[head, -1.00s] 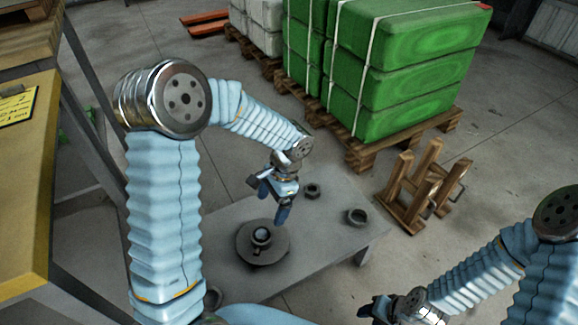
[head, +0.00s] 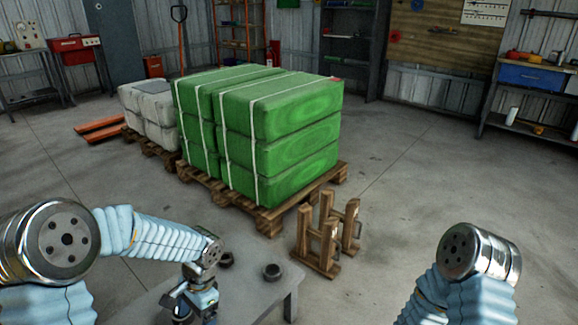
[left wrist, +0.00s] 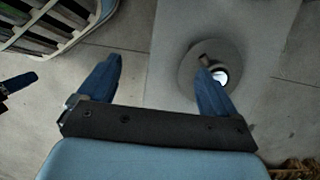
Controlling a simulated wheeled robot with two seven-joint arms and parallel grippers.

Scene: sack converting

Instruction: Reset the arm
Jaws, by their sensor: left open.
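My left gripper (head: 188,305) hangs over the grey table at the lower left of the head view, partly cut off by the frame. In the left wrist view its two blue fingers (left wrist: 157,85) are spread wide with nothing between them. Below the right-hand finger lies a round grey disc (left wrist: 188,68) with a small bright-centred part on it, partly hidden by the finger. My right arm shows at the lower right of the head view, its gripper out of that frame. A dark blue fingertip (left wrist: 18,84), seemingly of my right gripper, shows at the left wrist view's left edge.
The grey table (head: 268,300) holds a dark ring part (head: 272,272) near its far edge and another (head: 226,261). Beyond stand a wooden stand (head: 318,240) and green sacks (head: 285,135) on a pallet (head: 270,218). The floor to the right is open.

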